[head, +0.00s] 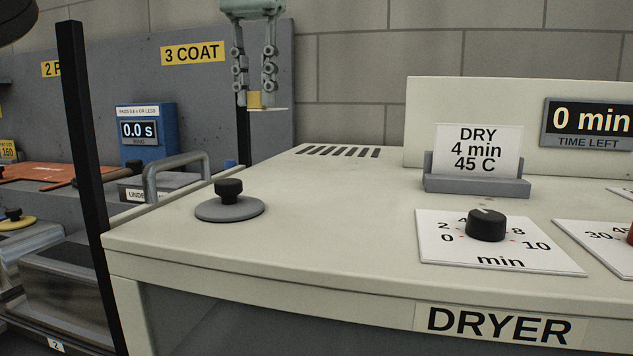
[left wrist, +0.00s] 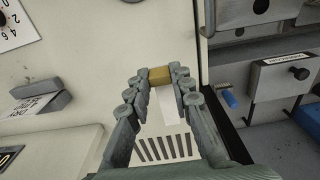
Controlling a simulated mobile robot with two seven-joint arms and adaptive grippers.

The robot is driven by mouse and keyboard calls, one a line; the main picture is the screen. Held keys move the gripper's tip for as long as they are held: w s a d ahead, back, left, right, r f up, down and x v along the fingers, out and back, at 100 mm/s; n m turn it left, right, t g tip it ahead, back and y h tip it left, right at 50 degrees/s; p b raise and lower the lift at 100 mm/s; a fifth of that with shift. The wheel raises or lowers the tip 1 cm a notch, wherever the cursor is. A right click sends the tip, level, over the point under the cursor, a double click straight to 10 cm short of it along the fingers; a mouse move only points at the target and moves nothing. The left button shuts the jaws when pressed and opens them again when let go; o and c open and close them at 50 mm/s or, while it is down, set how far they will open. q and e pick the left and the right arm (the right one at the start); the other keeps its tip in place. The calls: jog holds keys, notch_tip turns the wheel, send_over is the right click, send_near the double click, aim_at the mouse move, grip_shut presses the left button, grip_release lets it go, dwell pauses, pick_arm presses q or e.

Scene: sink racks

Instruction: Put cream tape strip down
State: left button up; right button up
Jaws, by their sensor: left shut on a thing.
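My left gripper (head: 257,98) hangs pointing down above the back left part of the dryer top (head: 330,210). It is shut on the cream tape strip (head: 268,108), gripping it by a tan-yellow block at its end. In the left wrist view, the tan block sits between the fingertips of the left gripper (left wrist: 162,78), and the pale cream strip (left wrist: 172,105) extends from it toward the vent slots. The strip appears raised above the dryer surface, not touching it. My right gripper is not in view.
A black knob on a grey disc (head: 229,208) stands on the dryer's left side. Vent slots (head: 338,152) lie at the back. A DRY card holder (head: 476,184) and minute dial (head: 486,226) are to the right. The top between them is clear. A black post (head: 80,170) rises left.

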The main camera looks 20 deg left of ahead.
pick_arm(q)
jog(key=shift+w+d+f, duration=0.1)
jog(key=shift+d+f, duration=0.1)
jog(key=shift+d, duration=0.1)
send_over(323, 196)
notch_tip(323, 196, down, 6)
jog(key=shift+f, duration=2.25)
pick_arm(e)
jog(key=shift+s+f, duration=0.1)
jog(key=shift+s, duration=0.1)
pick_arm(q)
jog(key=o, duration=0.8)
jog(key=shift+o, duration=0.2)
jog(key=shift+r, duration=0.1)
notch_tip(323, 196, up, 12)
jog(key=shift+s, duration=0.25)
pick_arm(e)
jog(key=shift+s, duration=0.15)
